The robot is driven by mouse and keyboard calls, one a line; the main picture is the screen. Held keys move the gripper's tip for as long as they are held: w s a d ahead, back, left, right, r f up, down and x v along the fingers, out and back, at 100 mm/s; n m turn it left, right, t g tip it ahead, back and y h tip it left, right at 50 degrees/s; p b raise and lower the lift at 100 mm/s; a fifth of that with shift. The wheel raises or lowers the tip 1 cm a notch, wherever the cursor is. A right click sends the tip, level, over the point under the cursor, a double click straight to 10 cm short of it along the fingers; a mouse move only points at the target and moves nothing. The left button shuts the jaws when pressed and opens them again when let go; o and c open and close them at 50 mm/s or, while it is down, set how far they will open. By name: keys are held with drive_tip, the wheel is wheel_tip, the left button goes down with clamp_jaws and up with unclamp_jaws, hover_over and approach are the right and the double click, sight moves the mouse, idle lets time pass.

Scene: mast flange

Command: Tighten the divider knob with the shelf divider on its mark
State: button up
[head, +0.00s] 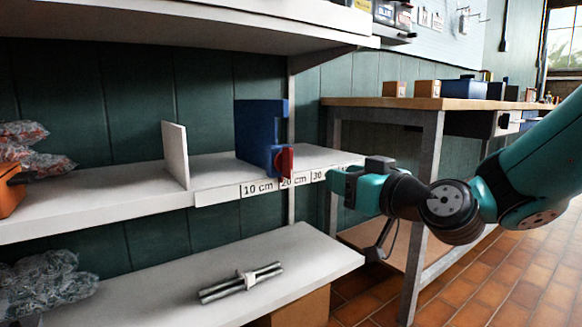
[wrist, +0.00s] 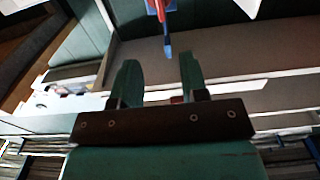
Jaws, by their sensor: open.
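The blue shelf divider (head: 258,132) stands upright on the middle shelf, behind the 20 cm part of the scale strip (head: 258,188). Its red knob (head: 285,162) is at its front, just above the 20 cm label and partly over it. I cannot tell whether the divider sits exactly on its mark. My gripper (head: 333,184) is off the shelf front, right of the knob and apart from it, near the 30 label. In the wrist view my gripper (wrist: 157,78) has its fingers spread with nothing between them. The divider's blue and the red knob (wrist: 171,6) show beyond the fingertips at the top.
A white upright panel (head: 175,155) stands on the shelf left of the divider. Bagged items and an orange bin (head: 10,188) are farther left. A shelf above overhangs the divider. Metal tubes (head: 240,282) lie on the lower shelf. A wooden-topped bench (head: 430,103) stands at right.

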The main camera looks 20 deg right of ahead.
drive_tip(key=p, duration=0.9)
approach(292, 161)
drive_tip(key=p+x, duration=0.7)
drive_tip(key=x, duration=0.2)
drive_tip(key=shift+w+a+r+p, duration=0.1)
drive_tip(key=shift+w+a+p, duration=0.05)
drive_tip(key=shift+w+p, duration=0.2)
drive_tip(key=shift+w, duration=0.3)
drive_tip(key=shift+c, duration=0.4)
clamp_jaws()
